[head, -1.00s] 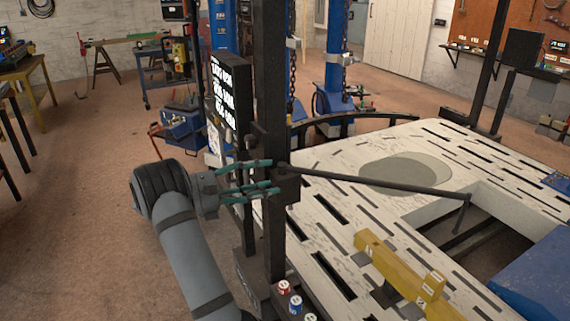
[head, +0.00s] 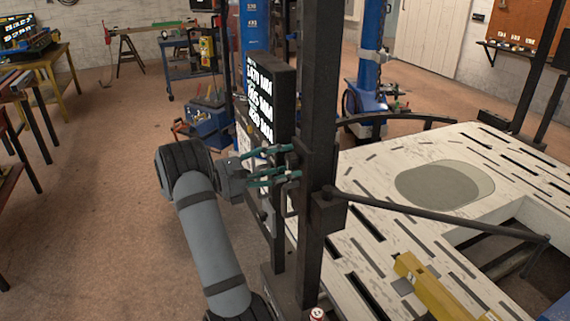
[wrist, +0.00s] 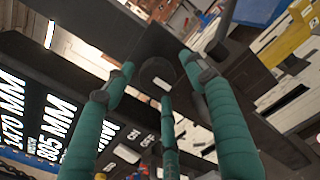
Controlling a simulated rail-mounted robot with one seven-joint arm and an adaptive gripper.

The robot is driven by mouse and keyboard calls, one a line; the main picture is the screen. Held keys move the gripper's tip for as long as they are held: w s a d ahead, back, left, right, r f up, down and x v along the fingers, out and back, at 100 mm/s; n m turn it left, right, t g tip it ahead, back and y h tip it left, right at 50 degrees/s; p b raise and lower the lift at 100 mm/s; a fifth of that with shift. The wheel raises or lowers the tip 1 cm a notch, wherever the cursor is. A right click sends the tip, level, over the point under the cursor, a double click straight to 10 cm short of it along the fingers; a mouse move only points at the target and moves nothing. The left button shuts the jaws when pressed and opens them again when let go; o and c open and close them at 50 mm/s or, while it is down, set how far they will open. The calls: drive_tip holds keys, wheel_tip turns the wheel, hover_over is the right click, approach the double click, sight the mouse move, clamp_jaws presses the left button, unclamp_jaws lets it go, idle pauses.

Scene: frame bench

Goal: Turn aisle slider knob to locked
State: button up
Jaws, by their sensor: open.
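The aisle slider knob (wrist: 155,72) is a dark round knob with a small white mark. In the wrist view it sits on a dark plate between and beyond my fingertips. I cannot make out the knob in the head view. My gripper (head: 294,164) is open, its green fingers pointing at the left side of the dark upright post (head: 319,110). In the wrist view my gripper (wrist: 158,78) has fingers on both sides of the knob and one below it; contact cannot be told. The slider block (head: 327,212) with its long dark arm is on the post, below my fingertips.
A black readout panel (head: 266,100) with white figures stands close beside my fingers, left of the post. A dark loop handle (head: 287,198) is just below them. The slotted white bench (head: 400,240) and a yellow beam (head: 440,290) lie right. Open floor (head: 100,200) is left.

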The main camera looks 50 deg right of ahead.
drive_tip(key=shift+c, duration=1.4)
drive_tip(key=c, duration=0.7)
drive_tip(key=shift+c, duration=0.8)
